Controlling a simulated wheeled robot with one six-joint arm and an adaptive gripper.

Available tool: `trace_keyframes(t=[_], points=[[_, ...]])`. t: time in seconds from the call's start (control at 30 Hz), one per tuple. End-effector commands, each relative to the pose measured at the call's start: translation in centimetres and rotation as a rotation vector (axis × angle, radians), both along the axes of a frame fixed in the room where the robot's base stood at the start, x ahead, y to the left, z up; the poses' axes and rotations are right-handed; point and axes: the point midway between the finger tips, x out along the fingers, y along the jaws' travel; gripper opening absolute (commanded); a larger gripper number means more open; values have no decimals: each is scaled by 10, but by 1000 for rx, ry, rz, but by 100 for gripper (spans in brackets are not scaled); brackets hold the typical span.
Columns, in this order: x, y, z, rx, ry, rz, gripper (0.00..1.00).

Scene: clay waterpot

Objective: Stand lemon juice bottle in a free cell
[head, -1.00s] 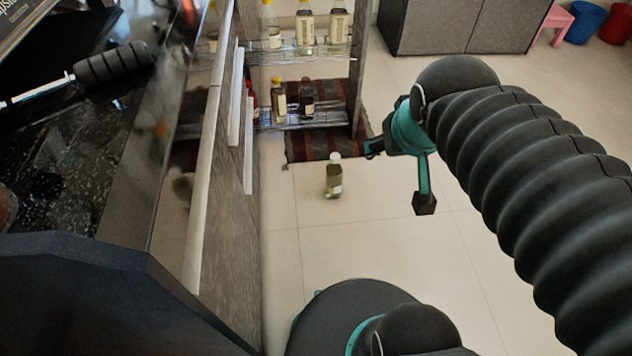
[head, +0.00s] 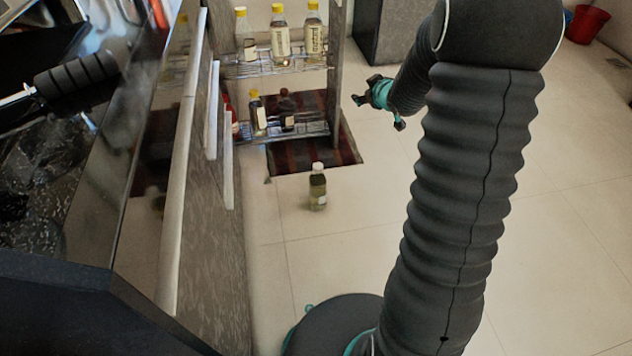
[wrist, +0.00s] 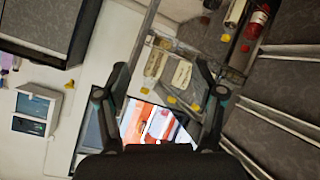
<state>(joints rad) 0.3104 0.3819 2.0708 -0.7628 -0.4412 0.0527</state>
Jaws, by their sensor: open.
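A small bottle with a white cap and yellow-green liquid (head: 318,188) stands upright on the floor tiles in front of the rack; it is likely the lemon juice bottle, but its label is unreadable. The pull-out wire rack (head: 290,66) has two levels. Its upper level holds yellow-capped bottles (head: 281,38). My gripper (head: 378,110) is open and empty, right of the rack and above the floor. In the wrist view, its spread fingers (wrist: 163,72) frame rack bottles (wrist: 180,75) beyond.
A dark striped mat (head: 312,155) lies under the rack. Drawer fronts with long handles (head: 228,160) line the left. A grey cabinet (head: 385,35) and a red bucket (head: 587,24) stand at the back. The floor to the right is clear.

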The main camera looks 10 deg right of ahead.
Motion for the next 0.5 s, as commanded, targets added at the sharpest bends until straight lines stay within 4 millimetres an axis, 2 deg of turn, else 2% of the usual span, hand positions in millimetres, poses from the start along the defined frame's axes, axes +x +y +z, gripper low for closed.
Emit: trace_keyframes(t=[0.03, 0.23, 0.37, 0.5], points=[[8, -4, -26, 13, -5, 35, 68], [27, -3, -103, 89, -60, 197, 68], [26, 2, -155, 165, -95, 301, 68], [12, 9, -211, 272, -135, 407, 68]])
